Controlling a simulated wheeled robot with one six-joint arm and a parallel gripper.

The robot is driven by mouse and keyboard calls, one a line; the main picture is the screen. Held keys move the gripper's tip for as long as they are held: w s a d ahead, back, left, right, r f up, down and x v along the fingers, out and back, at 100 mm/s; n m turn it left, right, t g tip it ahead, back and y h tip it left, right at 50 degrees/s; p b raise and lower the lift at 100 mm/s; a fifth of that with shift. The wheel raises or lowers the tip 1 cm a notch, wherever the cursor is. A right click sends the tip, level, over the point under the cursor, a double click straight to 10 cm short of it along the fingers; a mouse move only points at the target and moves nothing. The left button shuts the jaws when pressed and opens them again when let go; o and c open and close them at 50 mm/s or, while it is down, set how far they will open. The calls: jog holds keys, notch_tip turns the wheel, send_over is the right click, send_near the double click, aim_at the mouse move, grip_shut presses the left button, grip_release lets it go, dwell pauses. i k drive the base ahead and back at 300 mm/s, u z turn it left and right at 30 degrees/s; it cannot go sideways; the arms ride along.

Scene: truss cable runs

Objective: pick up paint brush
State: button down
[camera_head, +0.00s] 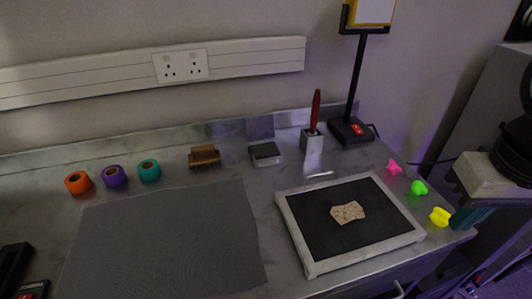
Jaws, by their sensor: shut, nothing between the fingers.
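The paint brush (315,108) appears to be the one with the red handle. It stands upright, handle up, in a small light grey block-shaped holder (312,142) at the back of the worktop. Its lower end is hidden inside the holder. I cannot make out my gripper in the head view.
A black stand (351,130) rises just right of the holder. A framed dark tray (295,237) with a tan fragment (347,212) lies in front. A grey mat (165,240), tape rolls (113,176), a wooden brush (204,156) and a dark-topped block (265,153) lie leftward.

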aim_at(317, 101)
jog(key=u, duration=0.05)
jog(key=k, duration=0.5)
jog(key=z, duration=2.3)
jog(key=i, duration=0.65)
jog(key=u, duration=2.9)
jog(key=i, duration=0.5)
jog(key=z, duration=0.05)
